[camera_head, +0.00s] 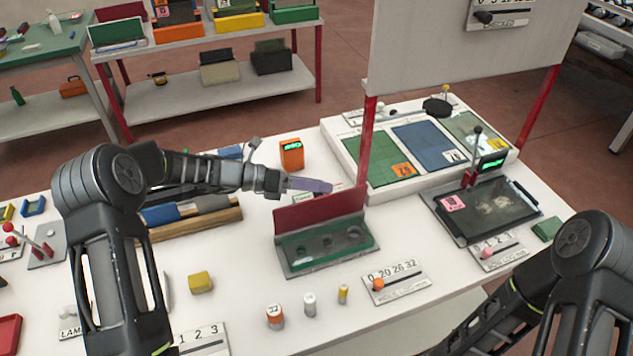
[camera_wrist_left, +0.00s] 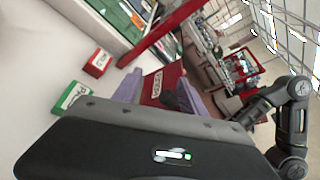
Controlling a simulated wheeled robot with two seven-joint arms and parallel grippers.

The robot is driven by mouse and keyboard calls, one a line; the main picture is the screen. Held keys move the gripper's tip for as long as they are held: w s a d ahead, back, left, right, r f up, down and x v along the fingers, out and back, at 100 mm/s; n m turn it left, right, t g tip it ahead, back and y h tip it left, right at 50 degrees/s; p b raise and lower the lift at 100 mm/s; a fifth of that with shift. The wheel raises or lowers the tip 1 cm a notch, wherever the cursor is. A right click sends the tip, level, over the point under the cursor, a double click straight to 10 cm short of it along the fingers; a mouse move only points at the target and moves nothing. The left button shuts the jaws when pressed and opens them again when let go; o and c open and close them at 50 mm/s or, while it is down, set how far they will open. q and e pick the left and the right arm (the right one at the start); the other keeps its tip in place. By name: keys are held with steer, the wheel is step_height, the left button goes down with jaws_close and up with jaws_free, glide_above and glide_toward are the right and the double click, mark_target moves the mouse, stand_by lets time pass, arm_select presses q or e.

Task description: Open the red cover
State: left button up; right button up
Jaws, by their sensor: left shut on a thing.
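The red cover (camera_head: 320,210) stands raised along the back edge of a low grey-framed box (camera_head: 330,262). The box's green interior shows, with several dark round shapes inside. My left gripper (camera_head: 318,186), with purple fingers, is at the cover's upper edge and shut on it. In the left wrist view the red cover (camera_wrist_left: 172,78), with a white label, lies between the purple fingers of the left gripper (camera_wrist_left: 165,95). The exact contact is hard to see in the head view. My right arm shows at the lower right, but its gripper is out of view.
An orange box (camera_head: 291,154) with a green display stands behind the cover. A red post (camera_head: 367,145) holding a large grey panel rises close to its right. Small bottles (camera_head: 309,304) and a yellow block (camera_head: 201,282) stand in front. A dark tray (camera_head: 487,208) lies to the right.

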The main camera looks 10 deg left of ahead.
arm_select(q)
steer(key=o, duration=0.3)
steer(key=shift+s+a+f, duration=0.1)
steer(key=shift+s+f, duration=0.1)
steer(key=shift+f, duration=0.3)
steer(key=shift+s+a+f, duration=0.1)
steer(key=shift+s+f, duration=0.05)
steer(key=shift+f, duration=0.3)
steer(key=shift+a, duration=0.1)
steer(key=r+b+v, duration=0.1)
steer(key=b+v, duration=0.1)
steer(key=v, duration=0.5)
steer(key=shift+r, duration=0.35)
steer(key=shift+w, duration=0.15)
